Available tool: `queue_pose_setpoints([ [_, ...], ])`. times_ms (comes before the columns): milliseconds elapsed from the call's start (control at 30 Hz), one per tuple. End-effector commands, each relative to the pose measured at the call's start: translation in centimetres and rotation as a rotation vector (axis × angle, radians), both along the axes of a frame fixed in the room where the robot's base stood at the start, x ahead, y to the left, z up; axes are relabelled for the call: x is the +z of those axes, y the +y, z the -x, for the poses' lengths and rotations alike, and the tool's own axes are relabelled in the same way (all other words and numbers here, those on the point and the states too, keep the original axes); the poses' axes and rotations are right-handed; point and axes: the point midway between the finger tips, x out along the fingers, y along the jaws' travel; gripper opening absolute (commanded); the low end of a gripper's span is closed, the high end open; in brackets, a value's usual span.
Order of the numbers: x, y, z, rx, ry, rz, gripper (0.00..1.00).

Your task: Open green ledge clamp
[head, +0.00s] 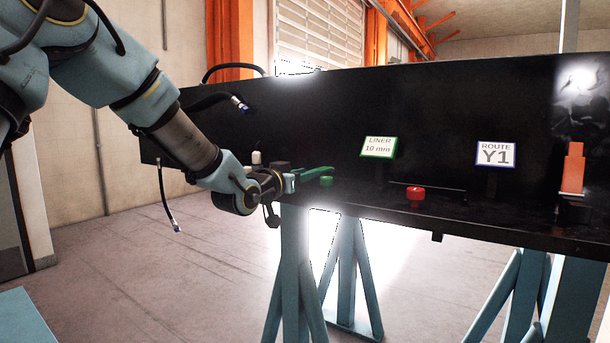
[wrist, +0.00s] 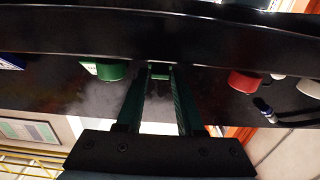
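A green clamp lever (head: 316,172) sticks out to the right at the ledge's left part in the head view. A round green knob (head: 326,181) sits just below it. My gripper (head: 290,183) is at the lever's left end, over the ledge's front edge, and hides part of the clamp. In the wrist view my gripper's two fingers (wrist: 160,78) stand apart, with a small greenish piece (wrist: 160,68) between their tips. Whether the fingers press on it cannot be told. A green round part (wrist: 105,71) shows left of the fingers.
A black panel with a ledge (head: 350,197) stands on blue trestles (head: 294,260). A red knob (head: 415,192) and signs reading LINER 10 mm (head: 378,147) and ROUTE Y1 (head: 495,154) are to the right. Hoses with blue ends (head: 240,104) hang left. Another red part (wrist: 245,81) shows in the wrist view.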

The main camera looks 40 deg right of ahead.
Motion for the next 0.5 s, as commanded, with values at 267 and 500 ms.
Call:
queue_pose_setpoints([
  [267, 0.00, 0.02, 0.01, 0.000, 0.000, 0.000, 0.04],
  [500, 0.00, 0.02, 0.01, 0.000, 0.000, 0.000, 0.00],
])
